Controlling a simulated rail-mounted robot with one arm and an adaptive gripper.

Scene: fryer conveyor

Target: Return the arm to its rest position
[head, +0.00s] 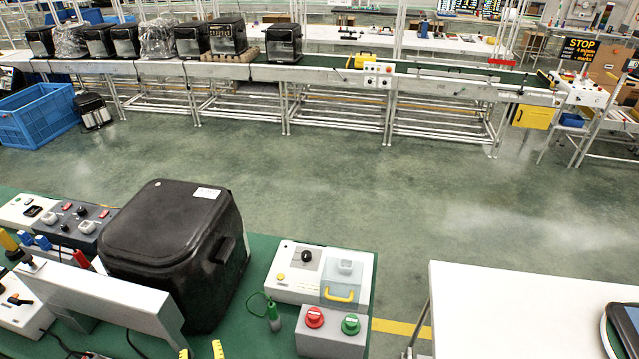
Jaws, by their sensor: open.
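Two ribbed yellow tips rise over the bottom edge; they look like the fingertips of my gripper (201,352), parted with nothing between them. The rest of the gripper and the arm are below the frame or cannot be made out. The tips are in front of a black fryer (165,240) with a white label, which stands upright on the green bench (262,258). I cannot tell how high the tips are above the bench.
Right of the fryer are a white test box (290,272) and a grey box with red and green buttons (332,332). Control boxes and a grey panel (98,297) lie left. A white table (520,300) stands right. Beyond the open floor, a conveyor (330,75) carries several fryers.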

